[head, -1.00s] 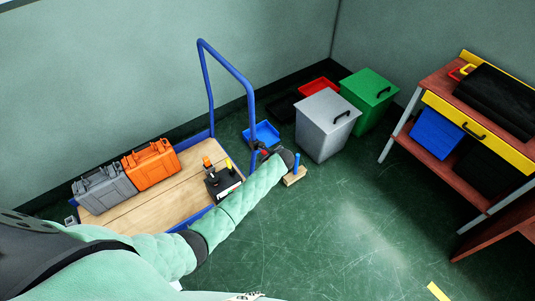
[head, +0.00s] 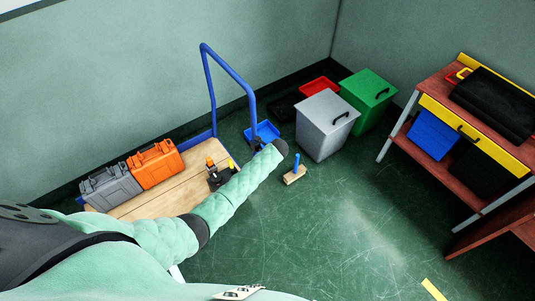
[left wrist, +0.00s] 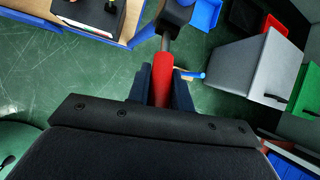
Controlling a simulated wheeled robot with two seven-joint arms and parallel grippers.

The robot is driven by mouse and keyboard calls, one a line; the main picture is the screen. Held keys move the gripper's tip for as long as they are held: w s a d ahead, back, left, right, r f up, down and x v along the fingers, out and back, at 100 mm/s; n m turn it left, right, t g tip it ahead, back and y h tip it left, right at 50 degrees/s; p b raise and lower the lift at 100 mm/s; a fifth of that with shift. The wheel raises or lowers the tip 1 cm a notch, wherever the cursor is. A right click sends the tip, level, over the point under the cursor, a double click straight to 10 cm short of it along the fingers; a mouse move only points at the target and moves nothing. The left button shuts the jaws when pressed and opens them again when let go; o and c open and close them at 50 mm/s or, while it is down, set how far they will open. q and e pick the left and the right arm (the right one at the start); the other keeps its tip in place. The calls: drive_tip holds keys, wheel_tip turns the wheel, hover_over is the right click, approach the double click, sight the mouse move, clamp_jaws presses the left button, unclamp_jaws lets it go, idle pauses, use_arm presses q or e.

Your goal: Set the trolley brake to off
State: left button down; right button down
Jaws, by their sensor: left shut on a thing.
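The trolley (head: 178,190) has a wooden deck and a tall blue push handle (head: 211,95). It stands by the wall in the head view. In the left wrist view, a red brake lever (left wrist: 162,84) runs from between my fingers up a grey rod to a dark block (left wrist: 176,12) beside the blue-edged deck. My left gripper (left wrist: 161,88) is shut around the red lever. In the head view my arm reaches over the deck's right end, and its wrist hides the gripper and the lever. My right gripper is not in view.
An orange case (head: 155,165) and a grey case (head: 110,186) sit on the deck. A blue tray (head: 266,131), a grey bin (head: 325,125) and a green bin (head: 368,98) stand beyond the handle. Open floor extends right.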

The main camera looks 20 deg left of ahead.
use_arm(q)
drive_tip(key=shift+s+a+f, duration=0.15)
drive_tip(key=shift+a, duration=0.05)
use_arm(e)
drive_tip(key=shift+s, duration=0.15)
use_arm(q)
drive_tip(key=c, duration=1.3)
unclamp_jaws()
drive_tip(key=shift+a, duration=0.1)
drive_tip(key=shift+o, duration=0.2)
drive_tip(key=shift+d+r, duration=0.2)
drive_tip(key=shift+s+d+r, duration=0.2)
drive_tip(key=shift+d+r, duration=0.05)
drive_tip(key=shift+r, duration=0.3)
drive_tip(key=b+v, duration=0.1)
drive_tip(key=v, duration=0.4)
drive_tip(key=shift+s+r+b, duration=0.1)
drive_tip(key=shift+r+b, duration=0.05)
drive_tip(key=shift+b, duration=0.2)
drive_tip(key=shift+s+d+r, duration=0.1)
drive_tip(key=shift+s+r, duration=0.05)
drive_tip(key=shift+r, duration=0.2)
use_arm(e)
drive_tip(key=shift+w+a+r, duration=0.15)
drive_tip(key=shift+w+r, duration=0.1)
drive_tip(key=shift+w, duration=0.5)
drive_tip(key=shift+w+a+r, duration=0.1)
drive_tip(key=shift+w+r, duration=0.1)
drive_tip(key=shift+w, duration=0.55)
